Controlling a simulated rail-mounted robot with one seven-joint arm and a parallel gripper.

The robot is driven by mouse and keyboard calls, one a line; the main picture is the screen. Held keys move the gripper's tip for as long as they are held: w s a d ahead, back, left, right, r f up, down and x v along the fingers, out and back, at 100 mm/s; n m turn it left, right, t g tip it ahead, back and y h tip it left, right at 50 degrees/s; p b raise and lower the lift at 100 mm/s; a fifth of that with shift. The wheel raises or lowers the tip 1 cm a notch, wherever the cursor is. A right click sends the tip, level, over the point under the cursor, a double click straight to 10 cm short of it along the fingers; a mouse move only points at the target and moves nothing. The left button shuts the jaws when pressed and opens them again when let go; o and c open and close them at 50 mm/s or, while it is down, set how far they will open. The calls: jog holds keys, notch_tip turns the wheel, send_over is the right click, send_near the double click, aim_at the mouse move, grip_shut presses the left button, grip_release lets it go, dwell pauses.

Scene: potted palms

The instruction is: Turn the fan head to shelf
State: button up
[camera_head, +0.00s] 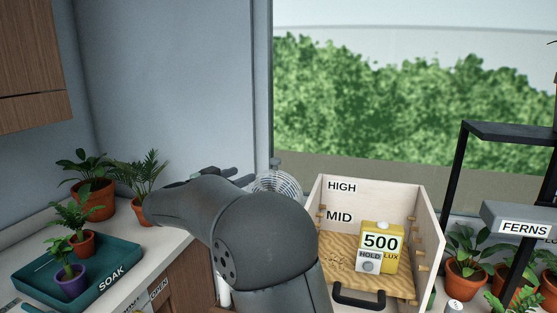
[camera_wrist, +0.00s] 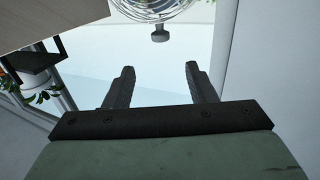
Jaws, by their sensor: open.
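The fan (camera_head: 276,184), a round pale wire cage, shows partly behind my arm in the head view, left of a wooden box. In the wrist view the fan (camera_wrist: 165,8) is cut off by the top edge, with a grey knob-like part (camera_wrist: 160,35) below its cage. My gripper (camera_wrist: 158,75) is open and empty, its two fingers pointing toward the fan with a gap to the knob-like part. The fan's base is mostly hidden by my arm. A black shelf frame (camera_head: 507,132) stands at the right, with a FERNS sign (camera_head: 524,228).
The open wooden box (camera_head: 341,190) is marked HIGH and MID and holds a yellow meter (camera_head: 380,240) reading 500 LUX. A teal SOAK tray (camera_head: 118,268) with potted plants is on the left counter. More potted plants (camera_head: 466,272) stand at the right. A window is behind.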

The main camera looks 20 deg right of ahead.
jog(key=p+x, duration=0.2)
jog(key=x, duration=1.4)
jog(key=shift+w+d, duration=0.2)
jog(key=shift+d, duration=0.15)
grip_shut()
